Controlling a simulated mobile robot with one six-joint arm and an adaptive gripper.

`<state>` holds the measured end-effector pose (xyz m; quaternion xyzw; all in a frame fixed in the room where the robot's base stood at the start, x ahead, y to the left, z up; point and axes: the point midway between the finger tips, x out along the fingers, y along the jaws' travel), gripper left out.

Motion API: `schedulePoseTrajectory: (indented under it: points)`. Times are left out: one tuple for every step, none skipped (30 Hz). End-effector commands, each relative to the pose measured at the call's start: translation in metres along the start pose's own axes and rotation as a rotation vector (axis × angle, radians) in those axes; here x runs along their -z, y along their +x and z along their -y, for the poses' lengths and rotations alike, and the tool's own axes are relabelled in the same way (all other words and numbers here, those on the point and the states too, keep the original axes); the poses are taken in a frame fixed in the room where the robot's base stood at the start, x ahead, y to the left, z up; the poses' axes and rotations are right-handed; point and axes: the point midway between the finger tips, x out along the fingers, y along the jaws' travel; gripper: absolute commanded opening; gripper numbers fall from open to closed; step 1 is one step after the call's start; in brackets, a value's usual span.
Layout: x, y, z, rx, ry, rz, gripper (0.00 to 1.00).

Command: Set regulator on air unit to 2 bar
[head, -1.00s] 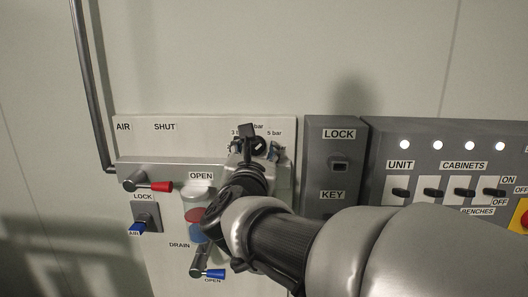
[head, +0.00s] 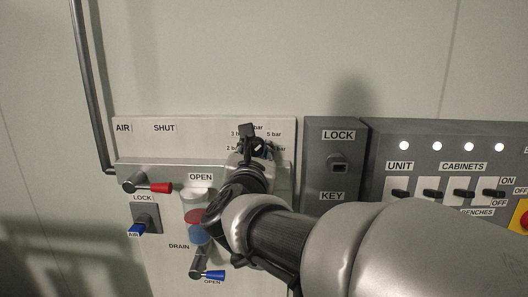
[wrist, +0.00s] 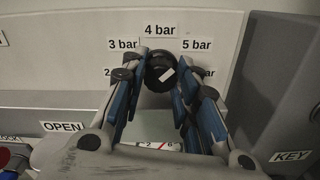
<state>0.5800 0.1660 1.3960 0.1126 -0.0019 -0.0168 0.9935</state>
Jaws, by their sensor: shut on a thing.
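The regulator knob (wrist: 158,68) is round and black, with a white mark on its face. My gripper (wrist: 160,84) is shut on it, with blue-padded fingers on both sides of the knob. The mark looks slanted; which label it points to I cannot tell. Labels for 3 bar (wrist: 123,44), 4 bar (wrist: 160,30) and 5 bar (wrist: 196,44) ring the knob, and a finger partly hides the 2 bar label (wrist: 107,72). Part of a dial gauge (wrist: 160,146) shows below the knob. In the head view, my gripper (head: 252,148) covers most of the knob.
On the air unit (head: 215,125), a red-tipped lever (head: 155,187), a blue lock key (head: 136,229) and a blue-tipped drain lever (head: 212,273) lie left of and below my gripper. A grey key box (head: 338,140) and switch panel (head: 445,135) stand at right.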

Motion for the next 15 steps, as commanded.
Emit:
schedulePoseTrajectory:
  points:
    - [0.0001, 0.0, 0.0003, 0.001, 0.0, 0.0, 0.06]
    - [0.0001, 0.0, 0.0003, 0.001, 0.0, 0.0, 0.04]
    - [0.0001, 0.0, 0.0004, 0.001, 0.0, 0.0, 0.04]
    - [0.0001, 0.0, 0.0004, 0.001, -0.001, 0.0, 0.04]
    - [0.0002, 0.0, 0.0004, 0.001, -0.003, 0.0, 0.04]
    - [0.0002, 0.0, 0.0004, 0.001, -0.007, 0.0, 0.04]
    - [0.0003, 0.0, 0.0005, 0.001, -0.011, 0.0, 0.04]
    - [0.0004, 0.0, 0.0005, 0.001, -0.016, 0.0, 0.04]
    - [0.0005, 0.0, 0.0005, 0.001, -0.026, 0.0, 0.04]
    - [0.0007, -0.0001, 0.0005, 0.001, -0.036, 0.0, 0.04]
    - [0.0008, -0.0001, 0.0005, 0.001, -0.047, 0.0, 0.04]
    - [0.0009, -0.0001, 0.0005, 0.001, -0.065, 0.0, 0.04]
    - [0.0009, -0.0001, 0.0004, 0.0, -0.08, 0.0, 0.04]
    - [0.0009, -0.0001, 0.0004, 0.0, -0.098, 0.0, 0.04]
    - [0.0009, -0.0001, 0.0003, 0.0, -0.123, 0.001, 0.04]
